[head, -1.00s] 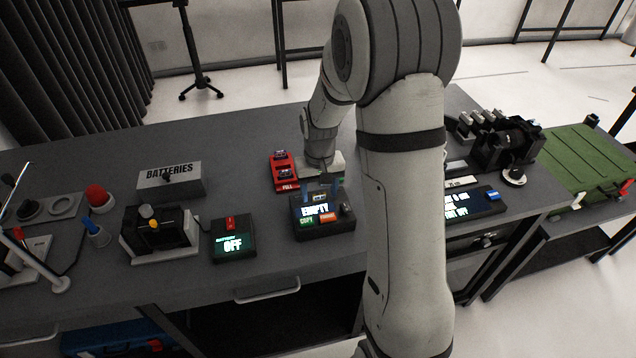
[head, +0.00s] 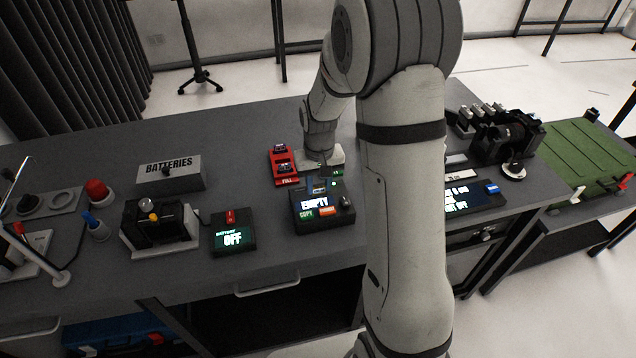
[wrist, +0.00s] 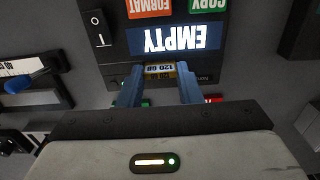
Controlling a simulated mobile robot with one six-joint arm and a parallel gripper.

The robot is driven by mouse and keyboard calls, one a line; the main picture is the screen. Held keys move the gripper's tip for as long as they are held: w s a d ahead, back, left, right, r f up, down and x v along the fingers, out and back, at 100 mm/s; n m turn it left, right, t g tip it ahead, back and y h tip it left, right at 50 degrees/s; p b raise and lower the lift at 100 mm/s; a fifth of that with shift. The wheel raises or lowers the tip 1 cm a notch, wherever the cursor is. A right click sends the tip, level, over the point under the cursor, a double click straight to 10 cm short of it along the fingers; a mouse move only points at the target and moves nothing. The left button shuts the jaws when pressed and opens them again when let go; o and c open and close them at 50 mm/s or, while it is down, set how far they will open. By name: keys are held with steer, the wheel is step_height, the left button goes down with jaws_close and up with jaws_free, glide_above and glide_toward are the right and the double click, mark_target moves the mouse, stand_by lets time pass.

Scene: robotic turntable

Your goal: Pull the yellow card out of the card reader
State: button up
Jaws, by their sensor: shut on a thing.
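The card reader (head: 345,216) is a dark box on the grey table, with a lit screen reading EMPTY and green and orange buttons. In the wrist view the reader (wrist: 115,58) is upside down. The yellow card (wrist: 160,75), marked 120 GB, lies at the reader's edge just beyond the screen. My gripper (wrist: 160,71) has its two blue fingers on either side of the card, shut on it. In the head view my gripper (head: 320,186) is at the reader's back edge. How deep the card sits in the reader is not clear.
A red holder marked FULL (head: 283,166) stands close behind and left of the reader. A box with an OFF screen (head: 233,236) is to the left, and a BATTERIES box (head: 170,174) is farther left. Bare table (head: 250,270) lies in front.

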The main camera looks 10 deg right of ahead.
mark_target(319, 187)
steer(key=shift+r+p, duration=1.45)
steer(key=shift+r, duration=0.95)
steer(key=shift+s, duration=0.1)
